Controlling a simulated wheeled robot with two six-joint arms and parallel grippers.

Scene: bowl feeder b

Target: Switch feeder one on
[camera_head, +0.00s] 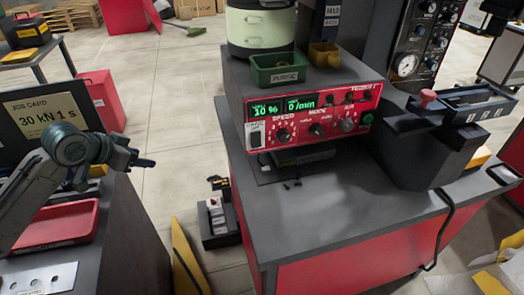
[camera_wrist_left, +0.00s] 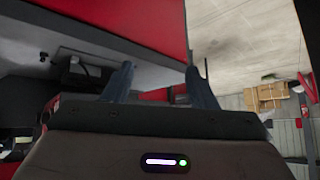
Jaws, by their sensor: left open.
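The feeder's control box has a red front panel (camera_head: 310,118) and stands on the dark-topped cabinet, right of centre. Its lit green displays (camera_head: 283,106) read 10 % and 0 /min. A pale switch plate (camera_head: 256,135) sits at the panel's left end. Black knobs (camera_head: 283,134) line the lower row, and a green round button (camera_head: 367,118) is at the right end. My left gripper (camera_head: 150,163) is left of the cabinet, well apart from the panel. In the left wrist view its two fingers (camera_wrist_left: 163,78) are spread with nothing between them. My right gripper does not show.
A green bin (camera_head: 279,70) and a yellow bin (camera_head: 324,55) sit on the control box. A dark block with a red knob (camera_head: 427,97) stands right of it. A job card screen (camera_head: 45,115) and red tray (camera_head: 58,226) are at left.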

